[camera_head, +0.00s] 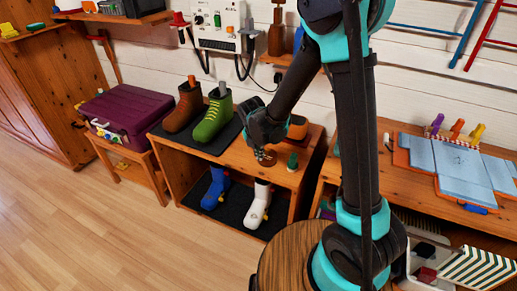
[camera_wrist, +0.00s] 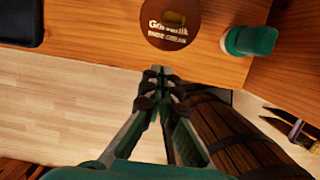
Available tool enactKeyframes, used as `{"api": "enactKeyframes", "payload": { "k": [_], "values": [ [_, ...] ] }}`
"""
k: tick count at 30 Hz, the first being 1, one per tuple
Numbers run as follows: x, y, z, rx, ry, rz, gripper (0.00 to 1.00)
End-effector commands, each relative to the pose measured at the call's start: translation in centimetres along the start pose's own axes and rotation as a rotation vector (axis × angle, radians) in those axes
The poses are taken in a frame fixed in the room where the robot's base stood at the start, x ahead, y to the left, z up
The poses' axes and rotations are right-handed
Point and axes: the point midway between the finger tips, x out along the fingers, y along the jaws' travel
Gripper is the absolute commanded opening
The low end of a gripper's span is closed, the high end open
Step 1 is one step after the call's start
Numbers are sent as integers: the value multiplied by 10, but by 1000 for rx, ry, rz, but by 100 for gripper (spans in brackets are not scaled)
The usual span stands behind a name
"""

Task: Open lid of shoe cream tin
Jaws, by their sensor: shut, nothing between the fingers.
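The shoe cream tin (camera_wrist: 172,30) is a round, dark brown tin with pale lettering, seen from above at the top of the wrist view. It sits on the wooden shelf top near its front edge. Its labelled lid faces up and looks to be in place. In the head view the tin (camera_head: 266,158) is small, just below my gripper and partly hidden by it. My gripper (camera_wrist: 161,74) is shut and empty, its fingertips together just below the tin in the wrist view, apart from it in the picture. I cannot tell its height above the shelf.
A green-topped object (camera_wrist: 252,40) stands right of the tin. Brown and green boots (camera_head: 213,118) stand on a black mat left of my gripper. Blue and white boots (camera_head: 257,205) stand on the lower shelf. A wooden barrel (camera_wrist: 225,125) is below right in the wrist view.

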Motion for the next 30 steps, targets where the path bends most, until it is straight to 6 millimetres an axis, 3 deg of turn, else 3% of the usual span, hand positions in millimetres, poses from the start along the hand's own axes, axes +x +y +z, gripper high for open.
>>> {"api": "enactKeyframes", "payload": {
  "k": [3, 6, 13, 30],
  "values": [
    [18, 0, 0, 1, 0, 0, 0],
    [20, 0, 17, 4, 0, -1, 0],
    [25, 0, 36, 2, 0, 0, 0],
    [23, 3, 39, 1, 17, 0, 0]
  ]
}}
